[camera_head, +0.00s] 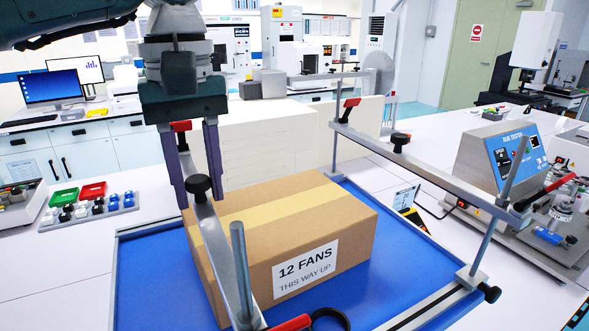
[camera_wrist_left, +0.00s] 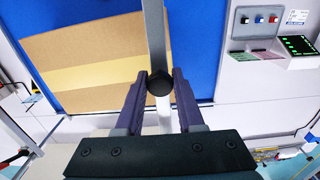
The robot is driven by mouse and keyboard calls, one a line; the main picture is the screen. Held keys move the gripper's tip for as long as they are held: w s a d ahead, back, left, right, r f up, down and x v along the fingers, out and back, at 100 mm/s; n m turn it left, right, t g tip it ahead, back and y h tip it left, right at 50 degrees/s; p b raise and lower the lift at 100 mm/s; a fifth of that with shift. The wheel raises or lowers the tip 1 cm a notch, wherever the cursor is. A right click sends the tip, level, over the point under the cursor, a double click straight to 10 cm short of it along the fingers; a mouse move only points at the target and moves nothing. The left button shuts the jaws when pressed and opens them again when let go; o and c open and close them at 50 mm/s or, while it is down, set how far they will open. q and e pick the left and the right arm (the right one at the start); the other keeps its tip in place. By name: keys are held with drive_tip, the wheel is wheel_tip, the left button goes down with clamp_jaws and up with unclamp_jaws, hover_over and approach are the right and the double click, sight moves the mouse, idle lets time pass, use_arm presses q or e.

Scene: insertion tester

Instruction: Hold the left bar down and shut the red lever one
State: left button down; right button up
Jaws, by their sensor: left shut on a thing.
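The left bar (camera_head: 217,243) is a grey metal bar running front to back over the left side of the cardboard box (camera_head: 321,208). It carries a black knob (camera_head: 198,184), which also shows in the left wrist view (camera_wrist_left: 159,83). My left gripper (camera_head: 203,188) points down with its two dark fingers around this knob, shut on it. A red lever (camera_head: 181,126) sits at the bar's far end, partly behind the gripper. Another red lever (camera_head: 292,323) is at its near end, cut off by the picture's edge. I cannot tell whether the bar touches the box. My right gripper is not seen.
The box stands on a blue plate (camera_head: 408,261). A right bar (camera_head: 437,176) with its own black knob and red levers (camera_head: 350,104) spans the right side. Upright metal posts (camera_head: 241,270) stand near the bar ends. A tester unit (camera_head: 500,150) stands at right.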

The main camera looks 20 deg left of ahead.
sight(200, 200)
use_arm(q)
drive_tip(key=shift+f, duration=0.15)
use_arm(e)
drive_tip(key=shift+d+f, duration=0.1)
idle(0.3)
